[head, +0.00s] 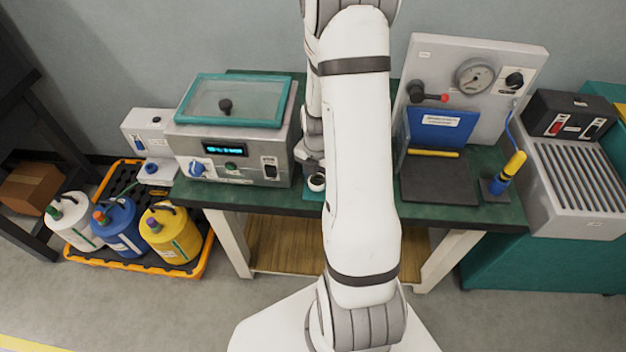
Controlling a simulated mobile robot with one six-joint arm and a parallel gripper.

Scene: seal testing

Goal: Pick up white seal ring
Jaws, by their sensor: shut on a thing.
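My gripper (313,166) is at the bench, just right of the grey machine and partly hidden behind my own arm. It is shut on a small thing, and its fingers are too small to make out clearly. A small round piece with a white rim and a dark middle (316,182) shows right at the gripper's lower end, over a teal patch of the bench. It looks like the white seal ring, but I cannot see its full outline or whether it touches the surface below.
The grey machine (236,165) with a teal-framed lid stands left on the green bench (230,197). On the right are a gauge panel (475,55), a blue plate (440,128) over a dark pad and a yellow-tipped tool (508,172). My arm hides the bench's middle.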

